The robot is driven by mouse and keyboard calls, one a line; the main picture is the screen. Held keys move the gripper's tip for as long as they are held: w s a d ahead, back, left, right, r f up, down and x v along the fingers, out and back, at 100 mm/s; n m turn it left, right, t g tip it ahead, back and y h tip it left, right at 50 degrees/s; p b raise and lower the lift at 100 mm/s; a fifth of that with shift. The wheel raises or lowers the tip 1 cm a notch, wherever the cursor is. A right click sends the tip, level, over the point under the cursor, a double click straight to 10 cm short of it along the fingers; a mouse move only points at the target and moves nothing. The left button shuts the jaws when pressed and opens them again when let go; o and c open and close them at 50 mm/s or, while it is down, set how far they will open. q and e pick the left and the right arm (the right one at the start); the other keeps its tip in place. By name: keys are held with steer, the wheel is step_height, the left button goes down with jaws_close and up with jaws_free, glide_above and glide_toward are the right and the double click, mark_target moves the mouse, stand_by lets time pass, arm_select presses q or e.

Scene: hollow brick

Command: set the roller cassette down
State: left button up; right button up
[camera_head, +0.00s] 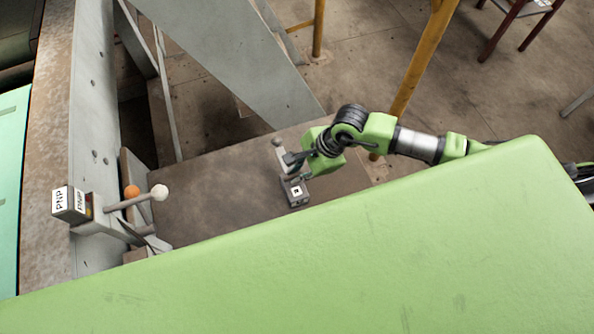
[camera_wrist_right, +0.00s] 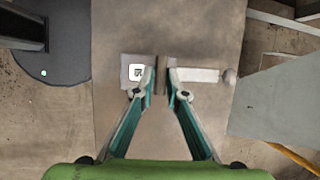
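The roller cassette (camera_head: 295,191) has a grey block with a white label at one end and a pale rod with a round knob at the other. In the right wrist view, its labelled block (camera_wrist_right: 137,71) is left of the fingertips and its rod right of them. My right gripper (camera_head: 288,165) has its fingers drawn close together on the cassette's narrow middle, which they partly hide; the fingertips also show in the wrist view (camera_wrist_right: 161,82). The cassette is over the brown tabletop (camera_head: 215,195); I cannot tell whether it touches it. My left gripper is not in view.
At the left, a grey machine frame (camera_head: 95,120) carries a box marked PNP (camera_head: 70,204), an orange ball (camera_head: 132,191) and a white-knobbed rod (camera_head: 159,192). A sloping grey beam (camera_head: 235,60) passes behind the table. The tabletop left of the cassette is clear. Yellow posts (camera_head: 418,60) stand behind.

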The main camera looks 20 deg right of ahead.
steer(key=shift+o, duration=1)
steer(key=shift+d+r, duration=0.2)
steer(key=shift+r, duration=0.15)
steer(key=b+v, duration=0.3)
steer(key=v, duration=0.8)
steer(key=shift+s+b, duration=0.15)
steer(key=shift+b, duration=0.15)
steer(key=shift+r, duration=0.1)
